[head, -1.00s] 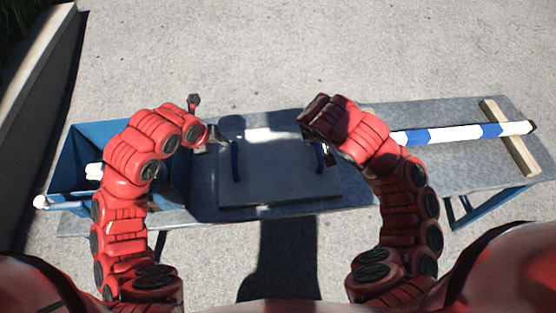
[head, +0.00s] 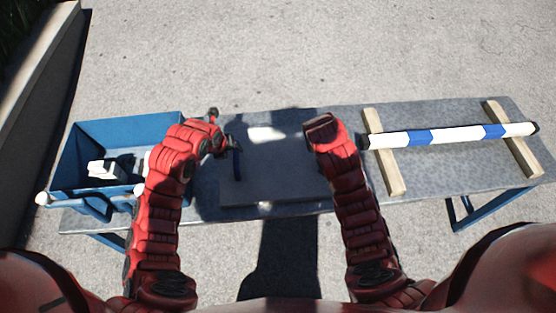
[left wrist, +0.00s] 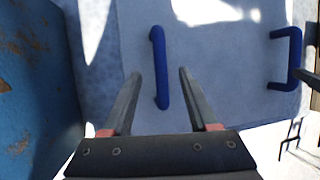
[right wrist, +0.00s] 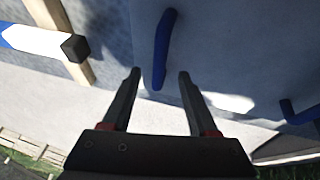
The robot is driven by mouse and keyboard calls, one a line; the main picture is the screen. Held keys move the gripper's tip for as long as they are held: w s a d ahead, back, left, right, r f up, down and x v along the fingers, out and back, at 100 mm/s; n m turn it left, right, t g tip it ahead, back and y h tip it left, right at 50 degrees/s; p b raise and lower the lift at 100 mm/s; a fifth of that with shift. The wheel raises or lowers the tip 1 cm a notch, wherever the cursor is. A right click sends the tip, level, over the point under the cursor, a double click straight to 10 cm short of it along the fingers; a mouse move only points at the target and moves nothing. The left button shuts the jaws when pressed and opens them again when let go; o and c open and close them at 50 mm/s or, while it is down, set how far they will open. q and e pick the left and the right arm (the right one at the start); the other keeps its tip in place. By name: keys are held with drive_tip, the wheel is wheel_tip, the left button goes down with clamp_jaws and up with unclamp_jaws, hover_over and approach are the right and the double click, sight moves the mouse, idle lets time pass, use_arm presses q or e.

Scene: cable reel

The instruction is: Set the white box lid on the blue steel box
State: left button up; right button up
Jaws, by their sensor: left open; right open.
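The white box lid (head: 282,168) is a flat pale panel lying on the grey table, partly in shadow, with two blue handles. The blue steel box (head: 132,130) is open-topped at the left end of the table; its wall (left wrist: 35,95) also shows in the left wrist view. My left gripper (left wrist: 160,74) is open above the lid's left handle (left wrist: 158,55), which appears between its fingers. My right gripper (right wrist: 160,74) is open above the right handle (right wrist: 164,40), which appears between and beyond its fingertips. The head view hides the right handle behind my right arm. Contact cannot be told.
White blocks (head: 103,170) lie inside the blue box. A blue-and-white striped pole (head: 455,136) rests across two wooden beams (head: 383,155) at the table's right. A pale rod end (head: 42,199) sticks out at the box's front left.

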sight(235, 153)
use_arm(q)
drive_tip(key=x, duration=0.6)
drive_tip(key=shift+w+d+f, duration=0.1)
drive_tip(key=shift+w+f, duration=0.05)
drive_tip(key=shift+f, duration=0.1)
use_arm(e)
drive_tip(key=x, duration=0.6)
drive_tip(key=shift+w+d+f, duration=0.1)
drive_tip(key=shift+w+f, duration=0.1)
use_arm(q)
clamp_jaws()
use_arm(e)
clamp_jaws()
use_arm(q)
drive_tip(key=shift+r, duration=0.1)
